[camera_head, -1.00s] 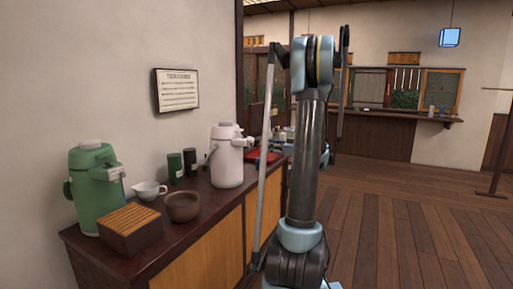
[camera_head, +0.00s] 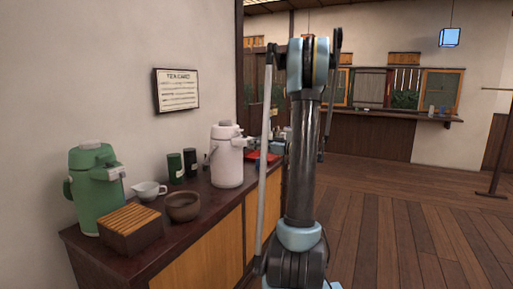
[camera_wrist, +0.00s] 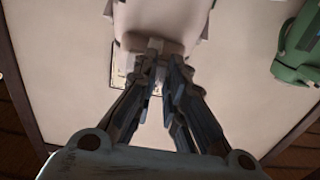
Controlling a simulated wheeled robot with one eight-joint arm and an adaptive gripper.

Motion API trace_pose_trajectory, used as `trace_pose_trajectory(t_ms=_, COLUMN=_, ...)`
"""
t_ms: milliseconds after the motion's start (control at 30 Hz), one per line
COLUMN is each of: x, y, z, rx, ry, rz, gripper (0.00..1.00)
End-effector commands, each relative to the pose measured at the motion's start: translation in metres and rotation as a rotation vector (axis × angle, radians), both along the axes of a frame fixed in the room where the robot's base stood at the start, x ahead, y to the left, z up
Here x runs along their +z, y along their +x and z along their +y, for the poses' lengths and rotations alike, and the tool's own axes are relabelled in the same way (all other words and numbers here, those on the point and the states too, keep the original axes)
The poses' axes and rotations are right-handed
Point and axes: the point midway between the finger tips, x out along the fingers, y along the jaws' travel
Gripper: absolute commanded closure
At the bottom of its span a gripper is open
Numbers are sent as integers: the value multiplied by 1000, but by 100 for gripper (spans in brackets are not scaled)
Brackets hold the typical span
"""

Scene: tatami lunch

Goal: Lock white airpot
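In the wrist view the white airpot (camera_wrist: 160,22) is at the top, cut off by the frame edge. My gripper (camera_wrist: 160,55) reaches up to its head there, the fingers drawn together at the tips. Nothing is seen held between them. Whether the tips touch the airpot I cannot tell. In the head view my arm hides most of the gripper. The lock itself cannot be made out.
A green airpot (camera_head: 95,195) stands at the counter's (camera_head: 205,215) left end, near a slatted wooden box (camera_head: 131,232), a brown bowl (camera_head: 183,208), a white spouted cup (camera_head: 149,190) and two dark canisters. A red tray (camera_head: 262,157) lies behind the airpot. Open floor (camera_head: 420,215) is on the right.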

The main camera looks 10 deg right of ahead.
Motion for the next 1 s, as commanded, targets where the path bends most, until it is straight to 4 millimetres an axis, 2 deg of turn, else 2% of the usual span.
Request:
trace_pose_trajectory(t_ms=233, x=0, y=2, z=-2, rx=-1, ry=-1, rz=1, gripper=100)
trace_pose_trajectory(t_ms=500, x=-1, y=21, z=-16, rx=-1, ry=-1, rz=1, gripper=100)
trace_pose_trajectory(t_ms=733, x=-1, y=21, z=-16, rx=-1, ry=-1, rz=1, gripper=100)
trace_pose_trajectory(t_ms=767, x=-1, y=21, z=-16, rx=-1, ry=-1, rz=1, gripper=87)
trace_pose_trajectory(t_ms=833, x=-1, y=21, z=-15, rx=-1, ry=-1, rz=1, gripper=71)
trace_pose_trajectory(t_ms=867, x=-1, y=21, z=-15, rx=-1, ry=-1, rz=1, gripper=68)
trace_pose_trajectory(t_ms=1000, x=0, y=21, z=-15, rx=-1, ry=-1, rz=1, gripper=68)
